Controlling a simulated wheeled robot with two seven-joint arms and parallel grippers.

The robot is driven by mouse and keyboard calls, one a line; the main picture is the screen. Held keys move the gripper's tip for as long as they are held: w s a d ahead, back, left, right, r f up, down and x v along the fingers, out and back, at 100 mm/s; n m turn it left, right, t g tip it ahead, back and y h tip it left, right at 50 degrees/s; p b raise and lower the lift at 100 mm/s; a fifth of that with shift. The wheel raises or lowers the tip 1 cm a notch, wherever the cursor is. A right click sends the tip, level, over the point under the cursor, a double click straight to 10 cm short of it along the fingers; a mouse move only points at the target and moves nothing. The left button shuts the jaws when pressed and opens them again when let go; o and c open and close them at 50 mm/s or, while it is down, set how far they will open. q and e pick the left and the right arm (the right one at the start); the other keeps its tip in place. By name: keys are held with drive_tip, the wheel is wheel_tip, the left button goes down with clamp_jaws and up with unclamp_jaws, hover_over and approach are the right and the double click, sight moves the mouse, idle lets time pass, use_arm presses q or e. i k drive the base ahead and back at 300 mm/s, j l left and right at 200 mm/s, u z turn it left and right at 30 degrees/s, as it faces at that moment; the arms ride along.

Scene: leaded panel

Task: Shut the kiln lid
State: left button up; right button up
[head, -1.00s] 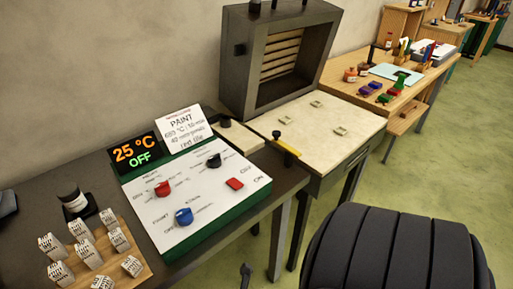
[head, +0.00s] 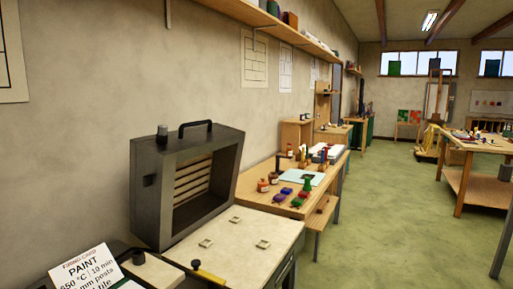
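The kiln stands against the wall at the left. Its dark grey lid (head: 150,205) is raised upright and open, with ribbed pale slats inside facing the room. A black handle (head: 196,126) sits on the lid's top edge. The pale kiln bed (head: 255,234) lies uncovered in front of the lid, with several small square supports on it. A yellow bar with a black knob (head: 208,273) is at the bed's near edge. Neither of my grippers is in view.
A white firing card (head: 88,270) stands at the lower left. Beyond the kiln, a wooden bench (head: 245,188) holds paint bottles and coloured blocks. A wall shelf (head: 262,22) runs above. Green floor (head: 400,210) is open at the right.

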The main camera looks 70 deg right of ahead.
sight(180, 181)
drive_tip(key=z, duration=1.8)
